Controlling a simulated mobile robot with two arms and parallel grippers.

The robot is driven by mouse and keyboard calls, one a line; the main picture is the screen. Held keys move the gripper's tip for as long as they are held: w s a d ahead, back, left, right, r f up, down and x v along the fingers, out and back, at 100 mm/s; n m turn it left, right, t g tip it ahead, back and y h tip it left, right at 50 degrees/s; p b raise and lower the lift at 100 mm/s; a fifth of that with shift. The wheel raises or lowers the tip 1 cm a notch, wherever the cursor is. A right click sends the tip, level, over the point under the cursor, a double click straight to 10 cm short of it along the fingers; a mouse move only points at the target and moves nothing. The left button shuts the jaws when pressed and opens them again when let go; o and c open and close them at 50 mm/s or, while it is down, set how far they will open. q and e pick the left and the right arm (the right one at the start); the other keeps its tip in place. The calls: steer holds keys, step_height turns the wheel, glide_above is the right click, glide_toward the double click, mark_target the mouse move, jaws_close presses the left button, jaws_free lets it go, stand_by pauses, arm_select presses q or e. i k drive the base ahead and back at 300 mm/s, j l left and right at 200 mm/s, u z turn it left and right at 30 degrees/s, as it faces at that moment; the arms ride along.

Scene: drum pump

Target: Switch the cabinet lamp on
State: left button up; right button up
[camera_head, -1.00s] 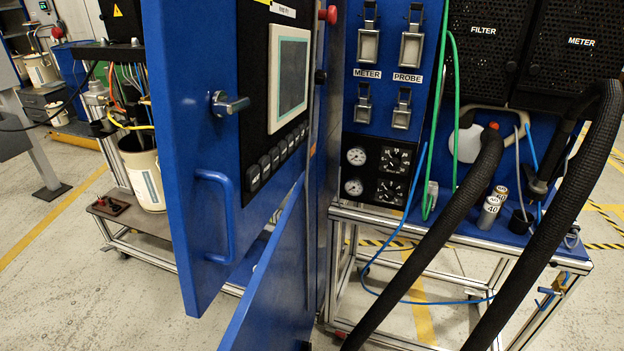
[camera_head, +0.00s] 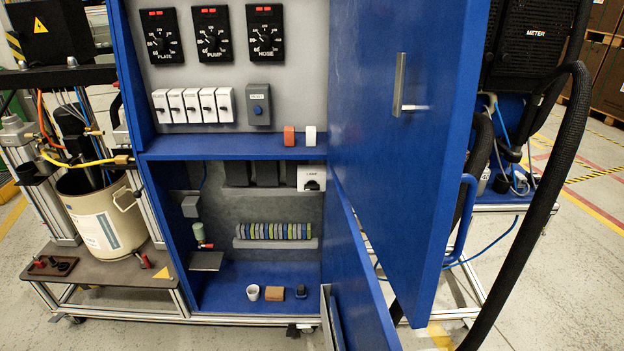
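The blue cabinet (camera_head: 230,145) stands open in the middle of the view. In its lower compartment, at the upper right, is a white box (camera_head: 312,178) with a dark front opening and a small label that may read LAMP; I cannot read it surely. A small greenish cylinder with a red part (camera_head: 201,236) is at the lower left wall. I cannot tell whether any lamp is lit. Neither of my grippers is in view.
The upper blue door (camera_head: 410,140) and lower door (camera_head: 360,270) stand open at the right. Dials (camera_head: 211,35) and white breakers (camera_head: 192,106) fill the upper compartment. A bucket (camera_head: 105,220) stands at left, and a thick black hose (camera_head: 545,200) hangs at right.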

mark_target(311, 185)
steer(key=k, duration=0.4)
steer(key=k+z, duration=0.1)
steer(key=z, duration=0.7)
steer(key=k+z, duration=0.1)
steer(key=z, duration=0.35)
steer(key=i+j, duration=0.15)
steer(key=j, duration=0.25)
steer(key=i+j+z, duration=0.1)
steer(key=j, duration=0.3)
steer(key=i+j, duration=0.15)
steer(key=j, duration=0.25)
steer(key=i+j, duration=0.1)
steer(key=j, duration=0.35)
steer(key=i+j+z, duration=0.1)
steer(key=j, duration=0.3)
steer(key=i+j, duration=0.1)
steer(key=j, duration=0.3)
